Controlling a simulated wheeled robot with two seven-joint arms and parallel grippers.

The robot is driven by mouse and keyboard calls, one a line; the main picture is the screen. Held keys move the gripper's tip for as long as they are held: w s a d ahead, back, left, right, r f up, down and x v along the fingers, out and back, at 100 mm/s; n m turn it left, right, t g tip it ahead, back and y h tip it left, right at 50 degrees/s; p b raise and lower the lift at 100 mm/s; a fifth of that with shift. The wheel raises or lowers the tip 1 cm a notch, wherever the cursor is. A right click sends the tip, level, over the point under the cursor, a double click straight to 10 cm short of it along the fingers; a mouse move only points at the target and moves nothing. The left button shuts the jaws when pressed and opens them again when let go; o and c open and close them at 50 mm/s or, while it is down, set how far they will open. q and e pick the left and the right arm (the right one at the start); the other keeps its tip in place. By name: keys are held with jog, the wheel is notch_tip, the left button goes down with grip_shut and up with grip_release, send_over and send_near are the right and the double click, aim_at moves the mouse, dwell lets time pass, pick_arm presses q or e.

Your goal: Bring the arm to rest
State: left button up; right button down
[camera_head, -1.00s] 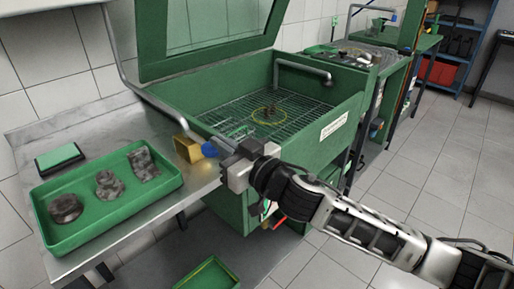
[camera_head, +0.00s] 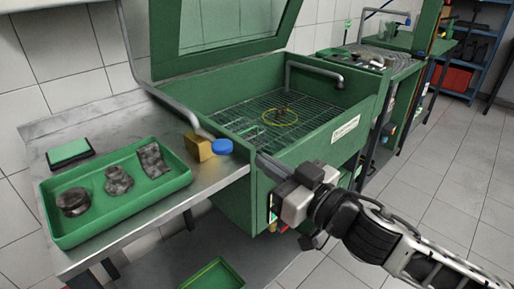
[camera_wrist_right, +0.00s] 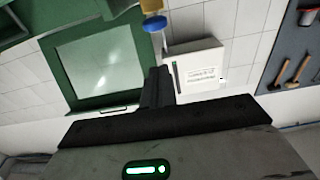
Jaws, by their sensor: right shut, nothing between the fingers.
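My right gripper (camera_head: 264,162) is shut and empty. Its arm comes in from the lower right, and the fingers point up and left at the front wall of the green wash cabinet (camera_head: 240,195). It is apart from the blue round piece (camera_head: 222,147) and the tan block (camera_head: 199,147), which sit at the right end of the metal bench. In the right wrist view the shut fingers (camera_wrist_right: 158,80) stand in the middle, with the blue piece (camera_wrist_right: 154,24) beyond their tips. My left gripper is not in view.
A green tray (camera_head: 110,228) with dark, dirty metal parts stands on the bench (camera_head: 212,181). A flat green-topped box (camera_head: 69,152) lies behind it. The cabinet's lid is up, with a wire grid inside. Another green tray (camera_head: 213,275) is low down in front. Tiled floor is clear at right.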

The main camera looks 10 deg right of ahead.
jog(key=s+f+m+g+h, duration=0.1)
jog(key=s+f+g+h, duration=0.1)
jog(key=s+f, duration=0.3)
jog(key=s+d+f+m+g+h+p, duration=0.1)
jog(key=s+f, duration=0.3)
jog(key=f, duration=0.7)
jog(key=s+f+m+g+h, duration=0.2)
jog(key=s+f, duration=0.3)
jog(key=f, duration=0.3)
jog(key=shift+s+d+f+g+h+p, duration=0.15)
jog(key=shift+s+f+g+h+p, duration=0.15)
jog(key=shift+h+p, duration=0.1)
